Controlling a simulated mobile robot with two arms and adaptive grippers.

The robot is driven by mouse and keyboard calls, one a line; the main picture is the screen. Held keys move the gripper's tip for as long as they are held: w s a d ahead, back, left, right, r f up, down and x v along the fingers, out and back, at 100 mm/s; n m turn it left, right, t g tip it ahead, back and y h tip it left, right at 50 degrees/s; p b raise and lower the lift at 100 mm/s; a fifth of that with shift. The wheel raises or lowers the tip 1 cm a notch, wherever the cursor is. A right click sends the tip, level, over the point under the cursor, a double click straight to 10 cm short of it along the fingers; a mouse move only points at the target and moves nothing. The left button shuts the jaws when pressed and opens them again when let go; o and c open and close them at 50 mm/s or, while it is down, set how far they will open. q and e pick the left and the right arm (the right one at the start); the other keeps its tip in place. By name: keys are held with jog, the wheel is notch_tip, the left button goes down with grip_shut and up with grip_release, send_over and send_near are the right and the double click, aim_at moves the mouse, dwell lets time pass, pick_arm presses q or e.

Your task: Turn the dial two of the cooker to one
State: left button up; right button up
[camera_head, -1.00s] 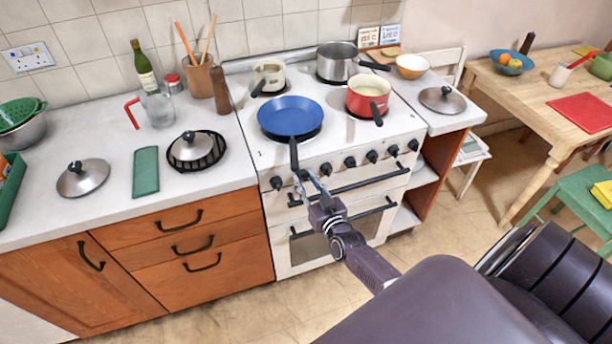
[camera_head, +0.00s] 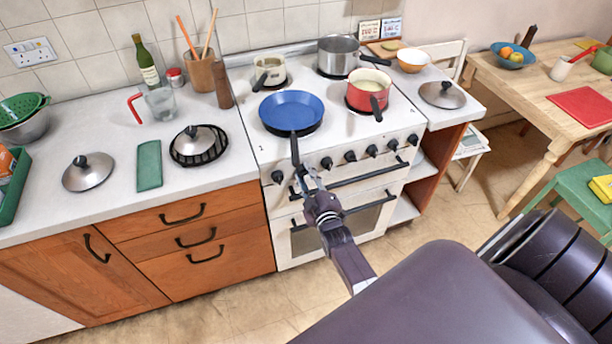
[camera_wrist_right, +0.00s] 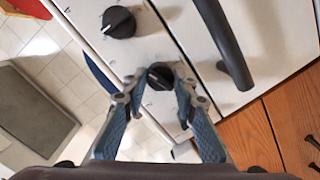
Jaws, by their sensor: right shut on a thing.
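The cooker (camera_head: 241,149) stands in the middle of the head view with a row of several black dials along its front. The leftmost dial (camera_head: 278,177) shows clear of my gripper. My right gripper (camera_head: 304,178) is at the spot just right of it and hides the dial there. In the right wrist view my right gripper (camera_wrist_right: 160,88) has its two blue-grey fingers on either side of a black dial (camera_wrist_right: 160,75), shut on it. A neighbouring dial (camera_wrist_right: 119,21) is free. The dial's markings are too small to read. My left gripper is not in view.
A blue frying pan (camera_head: 291,108) sits on the hob, its handle reaching over the front edge just above my gripper. A black oven handle (camera_wrist_right: 225,45) runs close beside the dials. A red pot (camera_head: 369,94) stands further right.

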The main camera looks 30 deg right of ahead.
jog(key=shift+a+n, duration=0.1)
jog(key=shift+n, duration=0.9)
jog(key=o, duration=1.2)
jog(key=shift+c, duration=0.2)
jog(key=v, duration=1.2)
jog(key=shift+f, duration=0.1)
